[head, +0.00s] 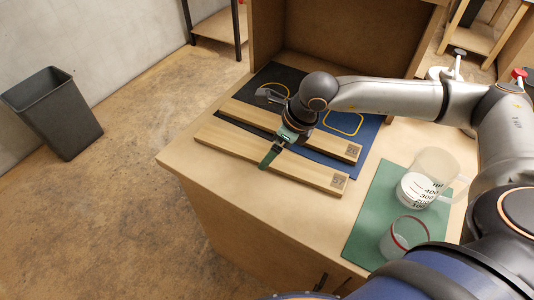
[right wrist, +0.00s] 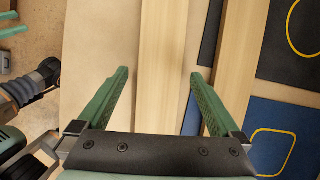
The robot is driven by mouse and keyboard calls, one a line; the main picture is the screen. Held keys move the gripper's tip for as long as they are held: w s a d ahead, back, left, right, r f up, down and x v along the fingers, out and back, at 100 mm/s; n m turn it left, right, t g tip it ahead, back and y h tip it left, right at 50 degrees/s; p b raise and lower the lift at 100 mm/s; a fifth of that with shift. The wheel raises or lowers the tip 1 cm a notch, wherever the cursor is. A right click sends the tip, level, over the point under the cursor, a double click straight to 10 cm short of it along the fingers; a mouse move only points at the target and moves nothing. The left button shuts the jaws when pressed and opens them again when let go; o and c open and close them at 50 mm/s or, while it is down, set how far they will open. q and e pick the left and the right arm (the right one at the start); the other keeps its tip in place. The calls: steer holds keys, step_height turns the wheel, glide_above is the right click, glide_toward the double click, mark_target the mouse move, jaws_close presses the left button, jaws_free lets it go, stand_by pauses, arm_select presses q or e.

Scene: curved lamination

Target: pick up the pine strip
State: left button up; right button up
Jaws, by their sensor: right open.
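Two long pale wooden strips lie side by side on the table. The nearer strip (head: 225,145), with a dark number mark at its right end, also shows in the right wrist view (right wrist: 163,65). The farther strip (head: 342,148) is parallel to it and also shows in the right wrist view (right wrist: 237,65). I cannot tell by look which is the pine one. My right gripper (head: 275,150) is open and empty over the nearer strip, its fingers (right wrist: 160,80) on either side of it. Part of my left gripper (right wrist: 12,32) shows at the left edge of the right wrist view.
A dark blue mat (head: 367,145) with yellow outlines lies under the farther strip. A green mat (head: 362,234) at the right holds a measuring jug (head: 430,172) and a clear cup (head: 402,238). A tall panel stands behind. A grey bin (head: 55,115) stands on the floor.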

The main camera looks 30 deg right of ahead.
steer(key=shift+x, duration=0.9)
steer(key=shift+r, duration=0.1)
steer(key=shift+c, duration=0.2)
steer(key=c, duration=1.4)
steer(key=shift+c, duration=0.2)
steer(key=shift+r, duration=0.15)
